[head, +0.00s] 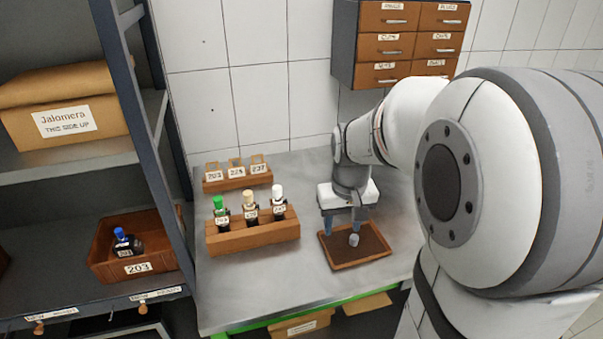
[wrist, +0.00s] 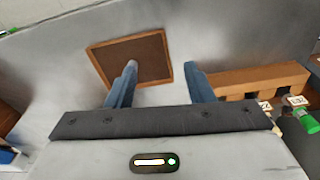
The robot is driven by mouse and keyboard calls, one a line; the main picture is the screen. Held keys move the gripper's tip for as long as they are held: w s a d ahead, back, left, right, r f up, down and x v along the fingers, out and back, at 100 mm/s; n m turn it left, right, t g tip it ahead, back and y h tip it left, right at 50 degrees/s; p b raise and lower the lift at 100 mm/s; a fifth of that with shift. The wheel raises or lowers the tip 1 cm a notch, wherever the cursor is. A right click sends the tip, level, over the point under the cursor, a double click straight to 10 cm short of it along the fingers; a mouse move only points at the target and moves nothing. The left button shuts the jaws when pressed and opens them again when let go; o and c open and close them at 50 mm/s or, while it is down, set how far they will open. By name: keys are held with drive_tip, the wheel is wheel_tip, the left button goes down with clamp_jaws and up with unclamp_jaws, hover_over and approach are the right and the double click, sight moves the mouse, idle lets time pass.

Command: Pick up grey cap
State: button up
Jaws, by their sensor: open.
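The small grey cap (head: 354,240) lies in a shallow brown tray (head: 373,263) with a wooden rim, on the metal table. My gripper (head: 342,227) is open and empty above the back part of the tray, with the cap below and close to its fingers. In the wrist view my two blue fingers (wrist: 160,66) are spread wide apart. The tray (wrist: 97,68) shows beyond the left finger there. A grey piece at that finger's tip (wrist: 131,64) seems to be the cap, partly hidden by the finger.
A wooden rack (head: 255,236) with several bottles capped green, beige and white stands left of the tray. A smaller labelled rack (head: 238,182) is behind it. A shelf at the left holds a cardboard box (head: 63,105) and an orange bin (head: 137,262). The table's front left is clear.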

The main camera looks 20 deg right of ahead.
drive_tip(key=g, duration=0.1)
hover_over(354, 237)
drive_tip(key=shift+m, duration=0.4)
wheel_tip(354, 237, down, 5)
drive_tip(key=shift+s+a+f+p, duration=0.1)
drive_tip(key=shift+s+f+p, duration=0.1)
drive_tip(key=shift+p, duration=0.1)
drive_tip(key=f, duration=0.4)
drive_tip(key=f+p, duration=0.1)
drive_tip(key=f, duration=0.3)
drive_tip(key=shift+w, duration=0.2)
clamp_jaws()
